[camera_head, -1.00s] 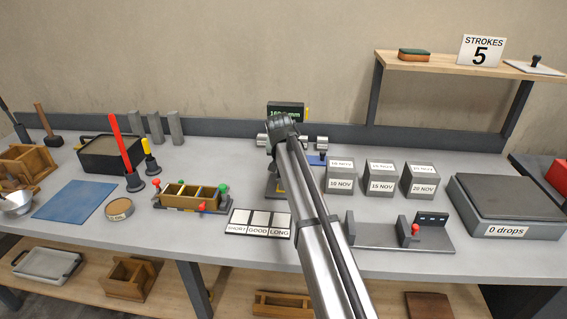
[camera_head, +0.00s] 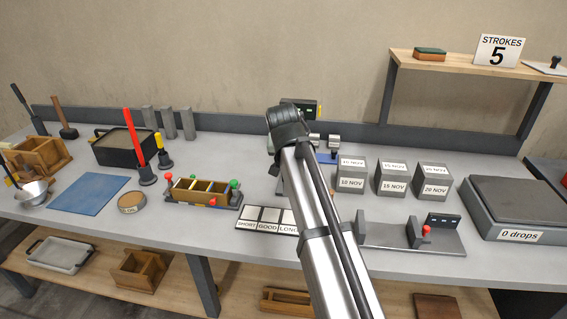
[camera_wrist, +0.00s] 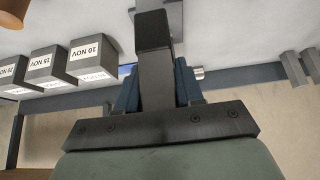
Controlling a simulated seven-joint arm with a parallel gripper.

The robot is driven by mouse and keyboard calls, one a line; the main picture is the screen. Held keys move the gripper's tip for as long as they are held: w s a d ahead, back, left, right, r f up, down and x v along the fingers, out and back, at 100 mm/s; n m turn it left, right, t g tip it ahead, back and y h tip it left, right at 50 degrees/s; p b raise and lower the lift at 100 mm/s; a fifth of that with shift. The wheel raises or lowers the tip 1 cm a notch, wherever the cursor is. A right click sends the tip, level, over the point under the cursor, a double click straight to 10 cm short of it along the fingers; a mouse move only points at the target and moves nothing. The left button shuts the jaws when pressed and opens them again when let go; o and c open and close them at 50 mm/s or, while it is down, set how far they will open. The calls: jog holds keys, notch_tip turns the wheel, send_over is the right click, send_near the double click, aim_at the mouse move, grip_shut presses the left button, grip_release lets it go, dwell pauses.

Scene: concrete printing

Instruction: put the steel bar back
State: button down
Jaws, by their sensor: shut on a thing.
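My gripper (camera_wrist: 156,80) shows in the wrist view as two blue fingers, partly covered by a dark bracket. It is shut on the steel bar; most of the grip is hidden. A short silver round piece (camera_wrist: 198,72), which looks like the bar's end, shows just right of the fingers. In the head view my wrist covers the fingers. Silver round pieces (camera_head: 333,140) show just right of my wrist, at the back of the bench; I cannot tell which belong to the bar or its holder. A dark display box (camera_head: 313,107) stands behind, mostly covered.
Labelled grey cubes (camera_head: 391,178) stand right of my arm. A grey fixture with a red knob (camera_head: 427,231) and a drop table (camera_head: 518,205) are farther right. A SHORT/GOOD/LONG board (camera_head: 267,220) and a wooden mould (camera_head: 203,191) lie left. Upright grey prisms (camera_head: 168,124) stand back left.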

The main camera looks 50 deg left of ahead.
jog(key=w+a+n+g+y, duration=0.2)
jog(key=a+n, duration=0.3)
jog(key=a, duration=1.5)
notch_tip(320, 180, down, 9)
jog(key=shift+r+m, duration=0.2)
jog(key=shift+m, duration=0.1)
jog(key=c, duration=0.7)
grip_release()
jog(key=shift+f, duration=0.15)
jog(key=v, duration=1.2)
jog(key=shift+w+a+r, duration=0.1)
jog(key=shift+a+r, duration=0.1)
jog(key=shift+r, duration=0.1)
